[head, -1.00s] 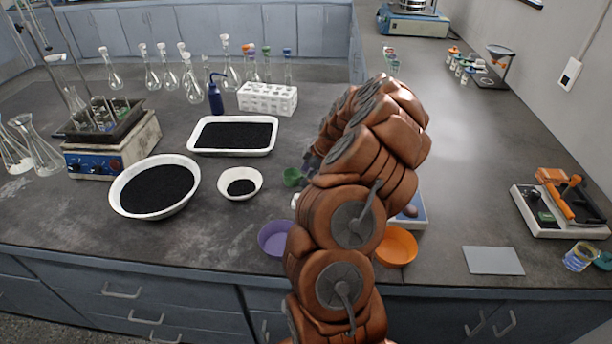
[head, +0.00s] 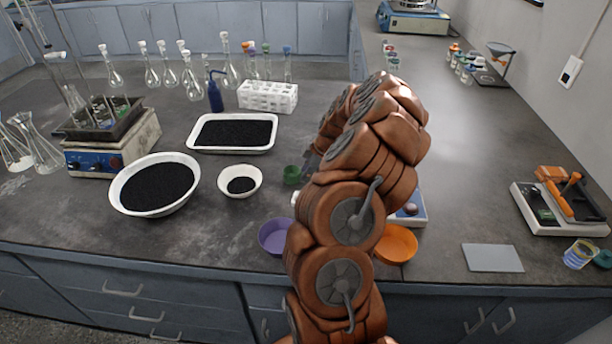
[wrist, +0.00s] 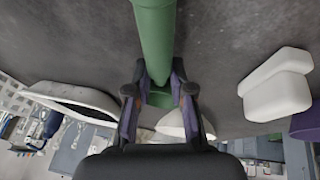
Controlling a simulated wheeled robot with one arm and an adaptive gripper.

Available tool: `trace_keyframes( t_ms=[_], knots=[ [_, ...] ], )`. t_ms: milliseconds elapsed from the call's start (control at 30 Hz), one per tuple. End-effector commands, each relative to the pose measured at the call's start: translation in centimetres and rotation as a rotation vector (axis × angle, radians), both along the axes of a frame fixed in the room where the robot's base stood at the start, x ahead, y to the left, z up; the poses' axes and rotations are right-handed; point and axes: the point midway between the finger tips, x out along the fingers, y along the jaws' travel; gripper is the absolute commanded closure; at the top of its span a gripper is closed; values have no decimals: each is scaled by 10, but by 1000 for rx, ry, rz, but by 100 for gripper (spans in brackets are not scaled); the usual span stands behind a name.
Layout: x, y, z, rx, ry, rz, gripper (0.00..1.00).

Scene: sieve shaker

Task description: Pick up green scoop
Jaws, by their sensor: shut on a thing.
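The green scoop (wrist: 153,40) runs from the top edge of the wrist view down between my gripper's fingers. My gripper (wrist: 159,92) is shut on it, with one finger on each side of the green part. In the head view a small green part of the scoop (head: 291,174) shows just left of my arm, right of the small white bowl. My arm hides the rest of it and most of the gripper there. I cannot tell how far the scoop is from the bench top.
A small white bowl (head: 240,193) of black grains, a large white bowl (head: 124,205) and a white tray (head: 199,147) stand to the left. Free bench lies at right.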

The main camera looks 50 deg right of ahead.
Motion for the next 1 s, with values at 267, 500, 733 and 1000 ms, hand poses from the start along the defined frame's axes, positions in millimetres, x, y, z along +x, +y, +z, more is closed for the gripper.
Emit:
trace_keyframes(
  t_ms=[267, 500, 733, 1000],
  knots=[
    [1, -1, 7, -2, -2, -1, 100],
    [1, -1, 43, -5, -4, 0, 100],
    [1, -1, 82, -5, -5, -1, 100],
    [0, 0, 100, 0, -1, 0, 100]
  ],
)
